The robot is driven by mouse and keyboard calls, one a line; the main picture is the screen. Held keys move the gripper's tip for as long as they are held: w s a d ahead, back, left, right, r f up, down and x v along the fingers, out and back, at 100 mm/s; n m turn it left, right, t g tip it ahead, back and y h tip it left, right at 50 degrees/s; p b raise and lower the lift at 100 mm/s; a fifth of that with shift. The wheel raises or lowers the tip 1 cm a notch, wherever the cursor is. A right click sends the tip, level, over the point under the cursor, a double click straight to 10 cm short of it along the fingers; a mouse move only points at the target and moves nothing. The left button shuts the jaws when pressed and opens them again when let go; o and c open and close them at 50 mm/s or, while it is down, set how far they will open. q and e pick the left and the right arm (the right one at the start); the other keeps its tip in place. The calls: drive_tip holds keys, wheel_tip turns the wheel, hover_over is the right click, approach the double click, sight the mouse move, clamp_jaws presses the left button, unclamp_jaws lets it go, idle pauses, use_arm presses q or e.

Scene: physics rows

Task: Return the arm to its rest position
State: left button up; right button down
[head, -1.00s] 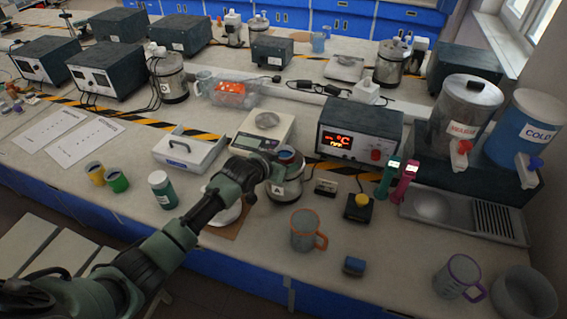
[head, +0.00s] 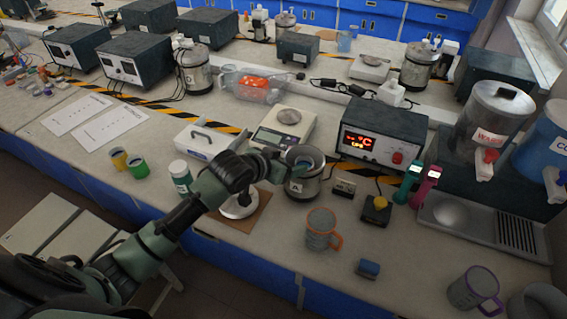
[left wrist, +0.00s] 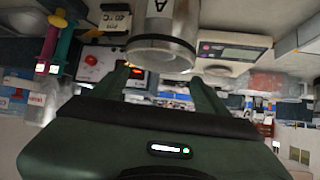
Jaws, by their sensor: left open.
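My left arm (head: 165,232) reaches in from the lower left in the head view. Its gripper (head: 282,163) is open, beside the left rim of a metal cylindrical vessel (head: 306,184) that stands on the bench. In the left wrist view the vessel (left wrist: 168,32) shows large, just beyond and between the spread fingers (left wrist: 160,88). Nothing appears held between them; whether a finger touches the vessel I cannot tell. My right gripper is not in view.
A balance (head: 282,128) and a heater box with lit display (head: 382,137) stand behind the vessel. An orange-handled mug (head: 320,230) and a yellow-button box (head: 376,211) stand to the right.

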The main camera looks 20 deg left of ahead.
use_arm(q)
drive_tip(key=shift+v, duration=1.05)
drive_tip(key=shift+w, duration=0.1)
drive_tip(key=s+d+f+g, duration=0.35)
drive_tip(key=s+f, duration=0.35)
drive_tip(key=s, duration=0.6)
drive_tip(key=s+a+f+n+g+y, duration=0.1)
drive_tip(key=s+g, duration=0.1)
drive_tip(key=s, duration=0.7)
drive_tip(key=s+f+g+y, duration=0.2)
drive_tip(key=s, duration=0.8)
drive_tip(key=s+f+g+b, duration=0.1)
drive_tip(key=s+f+b, duration=0.2)
drive_tip(key=f, duration=2.8)
drive_tip(key=s+a+f+g+b, duration=0.1)
drive_tip(key=s+a+f, duration=0.2)
drive_tip(key=s+f, duration=1.2)
drive_tip(key=shift+s+f+b, duration=0.3)
drive_tip(key=shift+s+f, duration=0.05)
